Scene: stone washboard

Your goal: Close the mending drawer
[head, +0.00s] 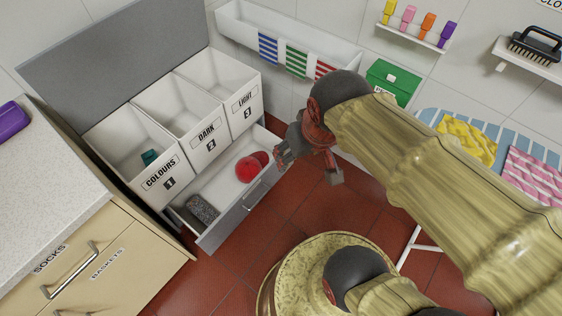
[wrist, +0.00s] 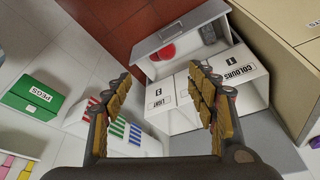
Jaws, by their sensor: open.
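The drawer (head: 229,221) stands pulled out beneath the three laundry bins; no mending label is readable on it. Its grey front has a bar handle (head: 259,194). Red round items (head: 249,168) and a speckled grey item (head: 202,208) lie inside. The drawer also shows at the top of the wrist view (wrist: 178,30), beyond the fingers. My gripper (head: 309,166) is open and empty. In the head view it appears beside the drawer's far right end, apart from the handle. The exact gap in depth is hard to tell.
The bins marked Colours (head: 163,180), Dark (head: 208,143) and Light (head: 244,103) sit above the drawer. A beige cabinet (head: 135,255) is at left. A white trough (head: 235,30) and green pegs box (head: 390,85) are behind. Red tiled floor (head: 300,210) lies clear before the drawer.

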